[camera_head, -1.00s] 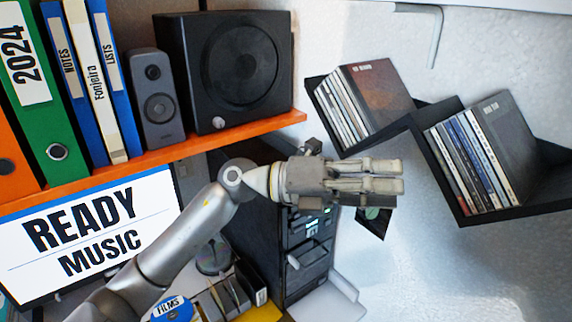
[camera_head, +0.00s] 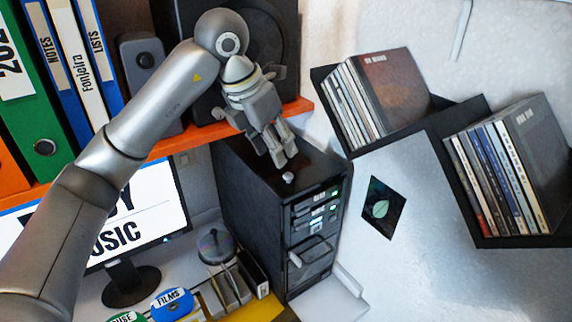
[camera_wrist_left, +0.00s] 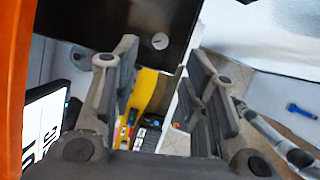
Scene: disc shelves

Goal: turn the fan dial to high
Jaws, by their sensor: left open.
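The black computer tower (camera_head: 250,190) stands under the orange shelf, with lit panels on its front. A small pale round knob (camera_head: 288,178), likely the fan dial, sits on its top near the front edge. It also shows in the left wrist view (camera_wrist_left: 160,41) as a light disc on the black top, with a mark too small to read. My left gripper (camera_head: 281,157) points down just above and behind the knob in the head view. Its fingers are open and empty, and the knob shows between them in the wrist view (camera_wrist_left: 165,58).
The orange shelf (camera_head: 205,137) holds binders and speakers close beside my left arm. The monitor (camera_head: 135,225) stands at left. Black wall shelves (camera_head: 455,130) with discs hang at right. A desk tray with discs (camera_head: 225,285) lies left of the tower.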

